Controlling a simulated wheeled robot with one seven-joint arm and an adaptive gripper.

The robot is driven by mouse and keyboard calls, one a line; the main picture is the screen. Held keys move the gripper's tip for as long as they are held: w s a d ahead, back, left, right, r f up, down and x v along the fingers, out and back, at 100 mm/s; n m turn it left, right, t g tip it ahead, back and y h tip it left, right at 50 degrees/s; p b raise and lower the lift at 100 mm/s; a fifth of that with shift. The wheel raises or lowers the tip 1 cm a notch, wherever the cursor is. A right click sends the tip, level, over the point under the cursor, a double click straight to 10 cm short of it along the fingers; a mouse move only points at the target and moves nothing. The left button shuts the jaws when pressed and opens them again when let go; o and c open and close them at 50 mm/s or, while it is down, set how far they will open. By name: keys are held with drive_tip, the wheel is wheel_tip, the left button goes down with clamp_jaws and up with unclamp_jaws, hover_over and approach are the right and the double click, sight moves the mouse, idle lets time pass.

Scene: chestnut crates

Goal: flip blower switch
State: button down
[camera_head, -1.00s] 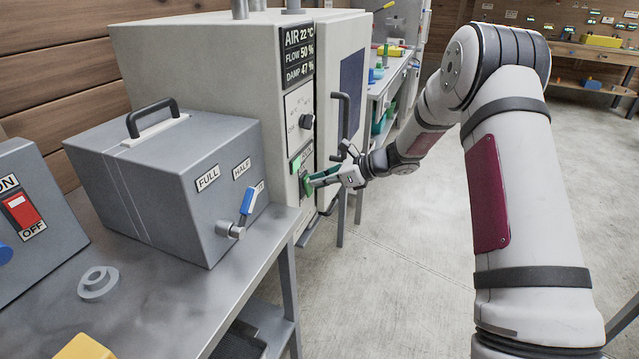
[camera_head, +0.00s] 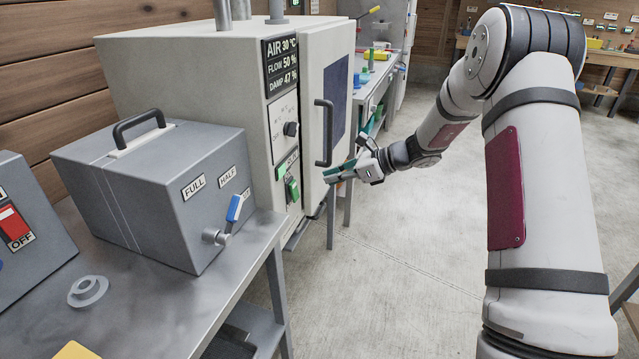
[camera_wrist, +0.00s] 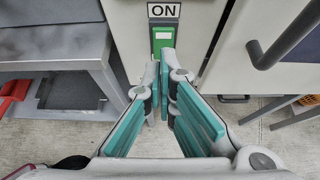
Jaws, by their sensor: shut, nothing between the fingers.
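A green switch (camera_head: 291,188) sits low on the front of the pale cabinet (camera_head: 190,75). In the wrist view the green switch (camera_wrist: 163,40) lies under a label reading ON, beyond my fingertips. Its lower part is hidden by the fingers there. My gripper (camera_head: 328,175) is shut and empty, to the right of the switch and apart from it in the head view. Its teal fingers (camera_wrist: 161,65) come together at the tips in the wrist view. The cabinet display (camera_head: 283,62) reads AIR 30 °C, FLOW 50 %, DAMP 47 %.
The cabinet door has a dark vertical handle (camera_head: 323,133) close to my gripper. A grey box (camera_head: 160,190) with a blue-handled lever (camera_head: 235,208) stands on the metal table. A red ON/OFF switch (camera_head: 12,225) is at far left. The floor (camera_head: 400,260) is open.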

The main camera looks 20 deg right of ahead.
drive_tip(key=shift+a+r+v, duration=0.1)
drive_tip(key=shift+r+v, duration=0.1)
drive_tip(key=shift+v, duration=0.85)
drive_tip(key=shift+a+r+v, duration=0.1)
drive_tip(key=shift+r+v, duration=0.15)
drive_tip(key=shift+v, duration=0.8)
drive_tip(key=shift+w, duration=0.1)
drive_tip(key=s+a+r+n+g+h+p, duration=0.25)
drive_tip(key=s+a+r+n, duration=0.35)
drive_tip(key=s+r, duration=0.4)
drive_tip(key=s+a+r+n+g+h+p, duration=0.2)
drive_tip(key=s+a+r+n+p, duration=0.2)
drive_tip(key=s+r+n, duration=0.65)
drive_tip(key=s+d+r+n+h+p, duration=0.1)
drive_tip(key=s+n+p, duration=0.1)
drive_tip(key=s, duration=0.7)
drive_tip(key=s+d+r+n+t+h+p, duration=0.1)
drive_tip(key=s+n+h+p, duration=0.1)
drive_tip(key=s, duration=0.6)
drive_tip(key=s+d+r+n+h+p, duration=0.1)
drive_tip(key=s+n, duration=0.3)
drive_tip(key=s, duration=0.5)
drive_tip(key=shift+s+d+r+n+t+h+p, duration=0.3)
drive_tip(key=shift+s+r+n+t+h+p, duration=0.15)
drive_tip(key=shift+h, duration=0.3)
drive_tip(key=shift+w, duration=0.1)
